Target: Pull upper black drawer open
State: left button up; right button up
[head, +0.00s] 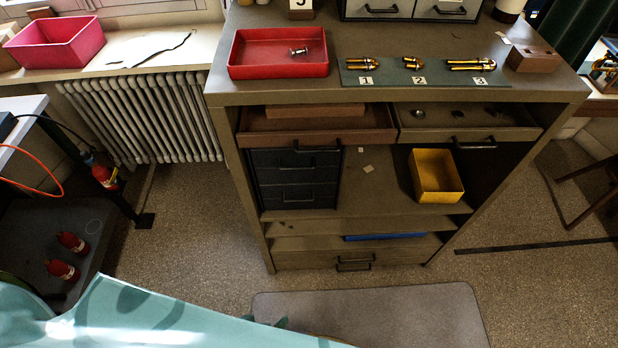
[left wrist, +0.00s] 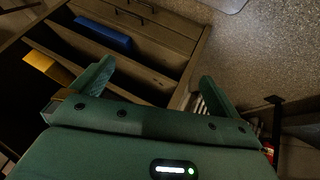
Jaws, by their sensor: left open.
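The upper black drawer (head: 275,157) is the top one in a small black drawer unit that stands on the left of the cabinet's middle bay. It looks shut, with a dark bar handle, and a wooden drawer juts out above it. My left gripper (left wrist: 156,70) is open in the left wrist view, with its two green fingers wide apart and nothing between them. In the head view only a bit of dark green of the left gripper (head: 272,321) shows past my pale arm, low in front of the cabinet. The black drawer cannot be made out in the wrist view. My right gripper is not in view.
Two wooden drawers stand partly out above the bay, one with a handle (head: 318,147) over the black unit. A yellow bin (head: 436,176) stands right of it. A blue item (head: 385,236) lies on a low shelf. A grey mat (head: 400,315) covers the floor in front.

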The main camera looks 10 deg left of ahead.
pick_arm(q)
jog(key=w+d+r+n+t+h+b, duration=0.1)
jog(key=w+d+r+n+t, duration=0.1)
jog(key=w+n, duration=0.15)
jog(key=w+d+r+n+t+b, duration=0.1)
jog(key=w+d+r+n+t, duration=0.1)
jog(key=w, duration=0.3)
jog(key=n+t+y+b, duration=0.6)
jog(key=n+y+b, duration=0.3)
jog(key=n, duration=2.2)
send_near(296, 168)
jog(key=shift+m+h, duration=0.25)
jog(key=shift+h, duration=0.15)
jog(key=b+x, duration=0.1)
jog(key=x, duration=0.9)
jog(key=shift+w+a+f+b, duration=0.1)
jog(key=shift+a+f+b, duration=0.1)
jog(key=shift+b, duration=0.1)
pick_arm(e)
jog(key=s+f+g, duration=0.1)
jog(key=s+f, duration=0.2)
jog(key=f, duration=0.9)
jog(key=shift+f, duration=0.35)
